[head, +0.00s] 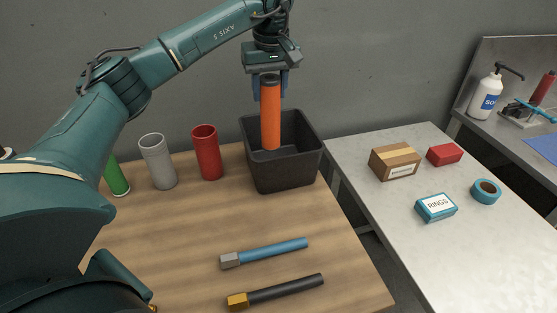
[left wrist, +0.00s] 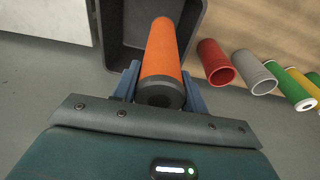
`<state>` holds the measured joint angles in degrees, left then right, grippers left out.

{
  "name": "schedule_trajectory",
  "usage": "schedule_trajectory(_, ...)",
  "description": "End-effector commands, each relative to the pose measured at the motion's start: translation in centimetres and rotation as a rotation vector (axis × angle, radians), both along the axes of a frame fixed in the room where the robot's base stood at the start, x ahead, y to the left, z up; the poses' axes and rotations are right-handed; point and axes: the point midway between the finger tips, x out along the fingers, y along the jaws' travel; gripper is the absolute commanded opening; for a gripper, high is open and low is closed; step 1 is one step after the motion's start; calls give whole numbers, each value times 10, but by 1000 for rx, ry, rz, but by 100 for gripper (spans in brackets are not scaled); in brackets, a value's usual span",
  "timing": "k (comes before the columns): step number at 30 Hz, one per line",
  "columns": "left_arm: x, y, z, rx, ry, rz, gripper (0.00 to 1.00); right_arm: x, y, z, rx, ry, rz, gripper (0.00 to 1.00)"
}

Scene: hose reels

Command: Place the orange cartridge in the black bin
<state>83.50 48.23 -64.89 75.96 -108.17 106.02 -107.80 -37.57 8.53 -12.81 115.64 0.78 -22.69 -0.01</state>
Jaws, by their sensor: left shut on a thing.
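The orange cartridge (head: 271,118) hangs upright in my left gripper (head: 270,88), which is shut on its dark upper end. Its lower end is inside the mouth of the black bin (head: 287,173), in front of the bin's back wall. I cannot tell whether it touches the bin floor. In the left wrist view, the cartridge (left wrist: 163,48) points away between the blue fingers of the left gripper (left wrist: 160,88), over the black bin (left wrist: 118,50). My right gripper is not in view.
A red tube (head: 207,153), a grey tube (head: 158,162) and a green tube (head: 117,180) stand left of the bin. A blue rod (head: 272,252) and a black rod (head: 287,289) lie in front. A carton (head: 395,161) sits on the grey table (head: 376,216) at right.

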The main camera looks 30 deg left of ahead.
Motion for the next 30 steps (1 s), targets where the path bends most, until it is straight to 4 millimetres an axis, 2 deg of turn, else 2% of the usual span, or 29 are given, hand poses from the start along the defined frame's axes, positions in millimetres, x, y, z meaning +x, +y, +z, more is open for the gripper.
schedule_trajectory(9,-1,0,-52,1,4,0,5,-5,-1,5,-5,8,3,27)
schedule_trajectory(15,-1,0,-69,1,2,-1,5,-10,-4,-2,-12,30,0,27)
schedule_trajectory(22,-1,0,-99,0,3,-1,5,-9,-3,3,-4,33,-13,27)
schedule_trajectory(30,0,0,-103,0,0,-1,5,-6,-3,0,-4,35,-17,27)
